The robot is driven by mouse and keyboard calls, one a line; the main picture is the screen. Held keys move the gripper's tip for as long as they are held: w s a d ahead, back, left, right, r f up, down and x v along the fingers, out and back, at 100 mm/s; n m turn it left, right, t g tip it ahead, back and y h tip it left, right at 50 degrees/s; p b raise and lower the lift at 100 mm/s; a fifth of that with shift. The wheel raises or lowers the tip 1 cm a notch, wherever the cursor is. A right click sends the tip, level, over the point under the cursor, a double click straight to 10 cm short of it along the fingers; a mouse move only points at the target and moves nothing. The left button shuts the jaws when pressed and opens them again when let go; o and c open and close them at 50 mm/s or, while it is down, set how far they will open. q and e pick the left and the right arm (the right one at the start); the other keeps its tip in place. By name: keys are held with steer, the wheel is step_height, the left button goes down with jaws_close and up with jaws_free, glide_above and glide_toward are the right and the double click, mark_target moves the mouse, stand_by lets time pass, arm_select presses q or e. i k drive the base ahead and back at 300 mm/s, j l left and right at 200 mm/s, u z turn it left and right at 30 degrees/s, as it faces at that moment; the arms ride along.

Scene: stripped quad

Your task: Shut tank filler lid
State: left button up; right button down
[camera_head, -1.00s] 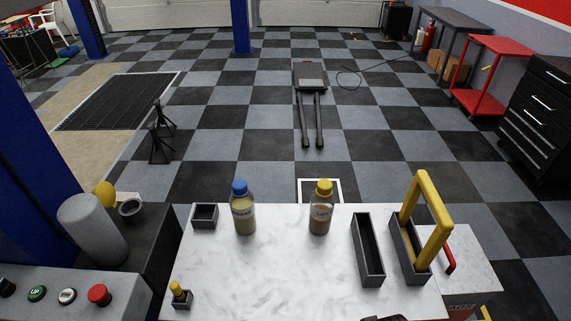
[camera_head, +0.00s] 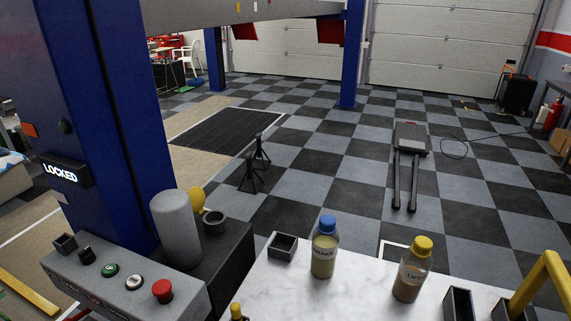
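A dark round filler neck (camera_head: 214,224) sits on top of a dark box (camera_head: 222,250) beside the blue post. A yellow round lid (camera_head: 197,200) stands up at the neck's back left, apparently tilted open, with the neck's mouth uncovered. A grey upright cylinder (camera_head: 176,232) stands just left of them and hides part of the lid's lower side. Neither of my grippers is in view.
A control box (camera_head: 128,282) with green, white and red buttons is in front of the cylinder. A white marble-like table (camera_head: 300,300) at right holds two bottles, one blue-capped (camera_head: 323,255) and one yellow-capped (camera_head: 411,270). A blue post (camera_head: 100,110) with a "LOCKED" sign rises at left.

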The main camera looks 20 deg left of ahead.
mark_target(196, 194)
steer(key=k+j, duration=0.1)
steer(key=j, duration=0.3)
steer(key=k+j+z, duration=0.1)
steer(key=j, duration=0.35)
steer(key=k+j, duration=0.15)
steer(key=j, duration=0.25)
steer(key=k+j+z, duration=0.1)
steer(key=j, duration=0.3)
